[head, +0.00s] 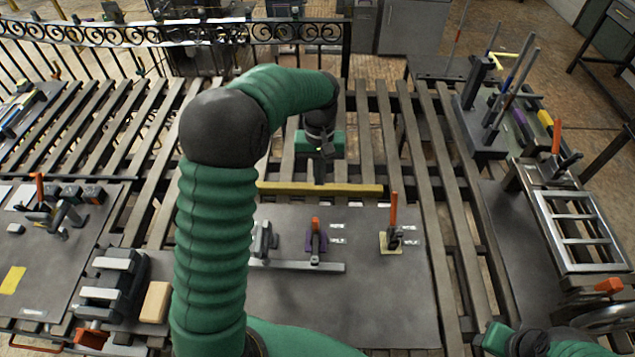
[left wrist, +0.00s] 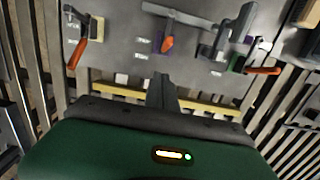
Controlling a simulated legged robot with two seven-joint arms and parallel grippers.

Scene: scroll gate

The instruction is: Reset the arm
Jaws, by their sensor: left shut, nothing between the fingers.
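My left arm rises from the bottom of the head view and bends over the table. Its left gripper (head: 320,178) points down just behind the yellow bar, shut and empty. In the left wrist view the shut fingers (left wrist: 163,88) reach out from the green gripper body. Nothing is between them, and the fingertips look clear of the clamps. At the bottom right of the head view part of my right arm shows, but its fingers do not.
A dark plate (head: 345,310) carries toggle clamps, one with an upright orange handle (head: 393,210). A yellow bar (head: 350,189) lies along its back edge. A slatted table surrounds it. A tool rack (head: 490,130) stands at right, a black railing (head: 290,32) at back.

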